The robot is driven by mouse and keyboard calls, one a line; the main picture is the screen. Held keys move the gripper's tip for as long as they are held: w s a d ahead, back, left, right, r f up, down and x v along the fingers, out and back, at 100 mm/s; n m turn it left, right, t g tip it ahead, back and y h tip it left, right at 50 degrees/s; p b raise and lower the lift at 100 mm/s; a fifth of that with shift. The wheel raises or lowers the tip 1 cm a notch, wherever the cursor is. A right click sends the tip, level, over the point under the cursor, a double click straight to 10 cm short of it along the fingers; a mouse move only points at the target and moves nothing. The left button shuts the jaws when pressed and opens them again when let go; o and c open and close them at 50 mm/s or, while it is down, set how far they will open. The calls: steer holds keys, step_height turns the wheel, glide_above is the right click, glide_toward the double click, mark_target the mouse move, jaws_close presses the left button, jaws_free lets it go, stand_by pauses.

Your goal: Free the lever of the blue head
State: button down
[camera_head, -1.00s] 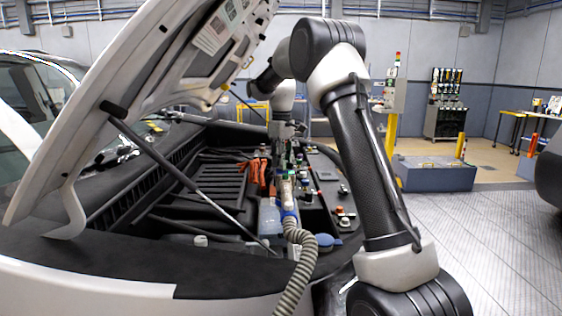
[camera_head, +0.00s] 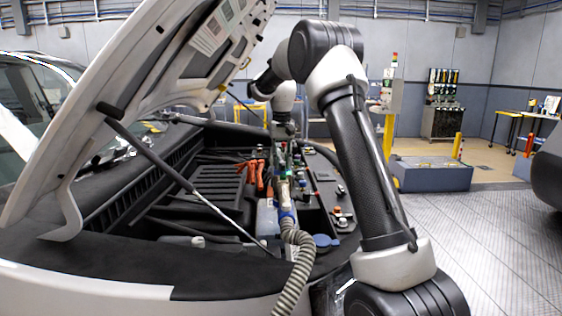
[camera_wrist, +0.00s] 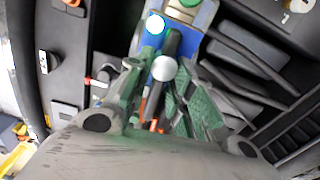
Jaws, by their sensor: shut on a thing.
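The blue head (camera_head: 287,216) sits in the engine bay at the end of a grey ribbed hose (camera_head: 300,255). My gripper is shut on the lever, as far as the view shows; the contact is partly hidden. In the head view my gripper (camera_head: 283,152) is small and reaches down over the bay.
The raised hood (camera_head: 130,110) and its prop rod (camera_head: 185,180) stand left of my arm. Orange parts (camera_head: 256,174) lie close left of the head. A black panel with caps (camera_head: 335,205) is on the right. Open floor (camera_head: 470,235) lies right of the car.

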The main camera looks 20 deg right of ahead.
mark_target(282, 161)
steer(key=shift+m, duration=0.5)
steer(key=c, duration=1.4)
jaws_free()
steer(key=shift+r, duration=0.1)
step_height(282, 161, up, 12)
steer(key=shift+f, duration=0.1)
